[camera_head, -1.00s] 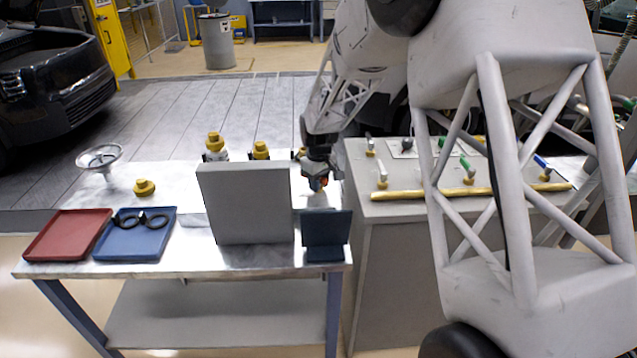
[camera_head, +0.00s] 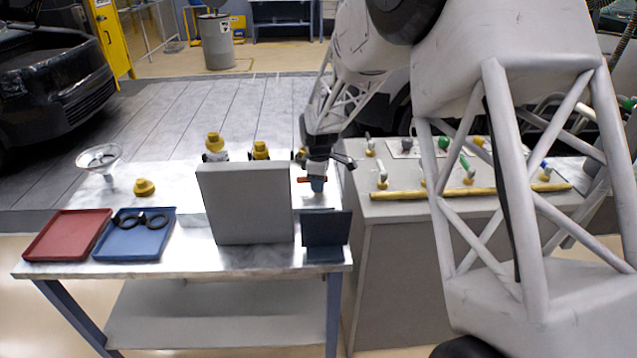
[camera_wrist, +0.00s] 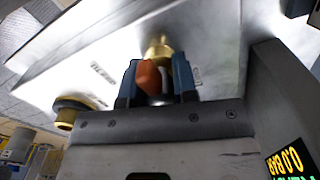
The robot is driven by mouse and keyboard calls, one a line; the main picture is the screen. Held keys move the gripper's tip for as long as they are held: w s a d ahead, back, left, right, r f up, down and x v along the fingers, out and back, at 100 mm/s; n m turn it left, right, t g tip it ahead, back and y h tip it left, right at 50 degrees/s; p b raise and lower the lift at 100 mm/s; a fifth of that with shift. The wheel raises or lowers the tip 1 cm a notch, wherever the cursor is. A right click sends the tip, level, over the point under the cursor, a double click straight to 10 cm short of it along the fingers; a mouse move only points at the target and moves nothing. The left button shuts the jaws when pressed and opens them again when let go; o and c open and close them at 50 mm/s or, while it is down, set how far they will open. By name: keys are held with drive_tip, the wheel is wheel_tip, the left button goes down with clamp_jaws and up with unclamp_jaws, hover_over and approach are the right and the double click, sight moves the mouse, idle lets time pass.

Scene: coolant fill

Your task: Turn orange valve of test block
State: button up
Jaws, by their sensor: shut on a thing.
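The orange valve (camera_wrist: 149,78) of the test block sits between the two blue fingertips of my gripper (camera_wrist: 157,82) in the wrist view. The fingers are shut on it. A brass fitting (camera_wrist: 159,48) shows just beyond the valve. In the head view, my gripper (camera_head: 317,184) points down at the right end of the table, behind the dark blue stand, and a bit of the orange valve (camera_head: 305,180) shows at its left side. The rest of the valve and its base are hidden by the gripper and fingers.
A large grey box (camera_head: 246,203) and a dark blue stand (camera_head: 326,235) stand in front of my gripper. A red tray (camera_head: 67,235) and a blue tray (camera_head: 127,243) with black rings lie at left. A bench with a yellow pipe (camera_head: 395,195) and small valves is at right.

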idle(0.3)
drive_tip(key=o, duration=0.9)
drive_tip(key=shift+r, duration=3.9)
